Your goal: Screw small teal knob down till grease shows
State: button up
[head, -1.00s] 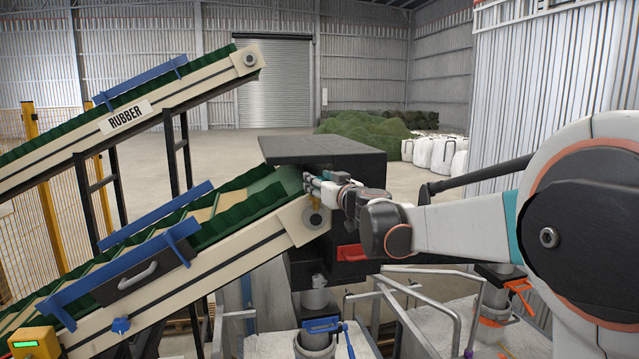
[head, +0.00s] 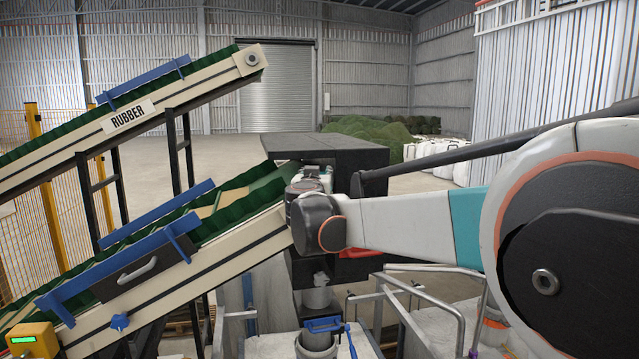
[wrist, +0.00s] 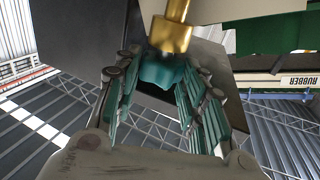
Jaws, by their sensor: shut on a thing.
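The small teal knob (wrist: 166,72) shows in the wrist view, just under a brass fitting (wrist: 170,36). My gripper (wrist: 165,90) has its teal-padded fingers on both sides of the knob and is shut on it. No grease is visible around the knob or the fitting. In the head view my wrist (head: 318,215) is beside the upper end of the lower conveyor (head: 225,235), and it hides the fingers, the knob and the fitting.
A dark machine housing (head: 330,148) stands behind my wrist. The upper conveyor, marked RUBBER (head: 128,115), slopes up at the left.

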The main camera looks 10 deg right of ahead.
jog(key=m+g+h, duration=0.1)
jog(key=h, duration=0.1)
jog(key=m+g+h, duration=0.1)
jog(key=m+h, duration=0.1)
jog(key=a+m+g+h+b, duration=0.1)
jog(key=h, duration=0.1)
jog(key=shift+w+m+g, duration=0.3)
jog(key=shift+m+g, duration=0.1)
jog(key=shift+h, duration=0.5)
jog(key=o, duration=1.1)
jog(key=shift+c, duration=0.2)
jog(key=shift+d, duration=0.1)
jog(key=shift+y, duration=0.3)
